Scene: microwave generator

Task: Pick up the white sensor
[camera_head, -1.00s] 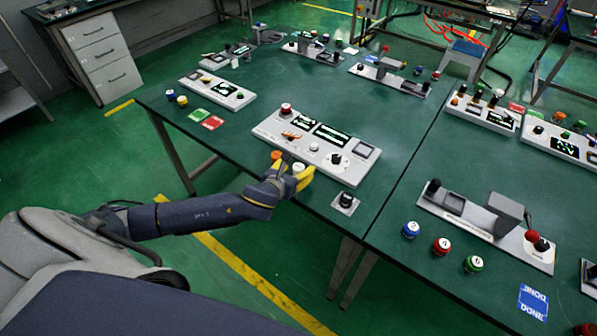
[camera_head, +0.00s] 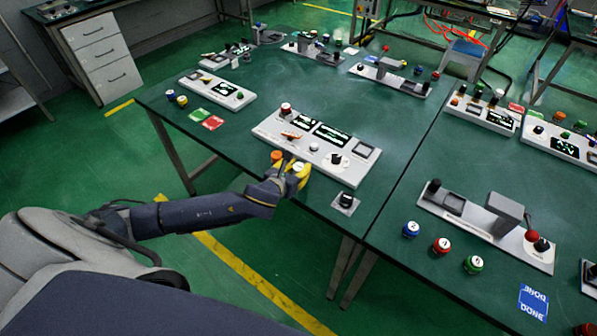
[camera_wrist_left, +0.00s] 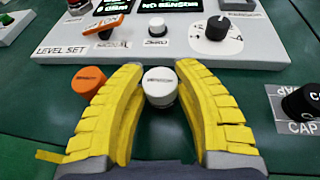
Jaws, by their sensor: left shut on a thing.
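The white sensor (camera_wrist_left: 159,84), a small round cap with dark lettering, stands upright between the two yellow fingers of my left gripper (camera_head: 292,174) in the left wrist view. The fingers are closed in on its sides. In the head view the sensor (camera_head: 299,167) is mostly hidden by the fingers at the front edge of the green table (camera_head: 235,130). It is just in front of the white control panel (camera_head: 268,131). My right gripper is not in view.
An orange sensor (camera_wrist_left: 88,79) stands just left of the left finger. A black cap on a grey plate (camera_head: 345,201) is to the right. Blue, red and green pieces (camera_head: 441,246) lie on the right-hand table beside another panel (camera_head: 462,215).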

